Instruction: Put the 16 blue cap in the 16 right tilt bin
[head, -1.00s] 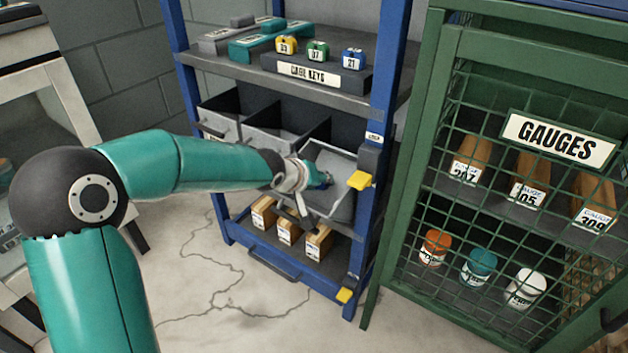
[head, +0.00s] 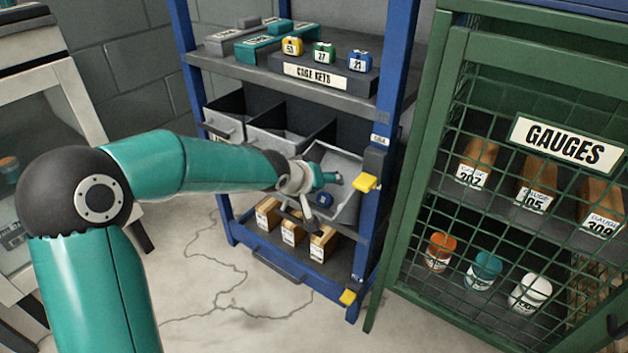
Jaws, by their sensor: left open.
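The blue cap (head: 324,200) is a small dark blue piece inside the right tilt bin (head: 347,213), the grey bin at the right end of the bin row, tipped outward. My left gripper (head: 326,188) is open at the mouth of this bin, with its fingers apart close around and above the cap. Whether a finger still touches the cap is too small to tell. The cap's underside is hidden. My right gripper is not in view.
Two other grey tilt bins, left (head: 226,122) and middle (head: 270,142), are beside it. Blue rack posts (head: 393,90) and a yellow tab (head: 366,182) stand close right of the gripper. Wooden blocks (head: 322,243) sit below. A green mesh gauge cage (head: 478,130) stands right.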

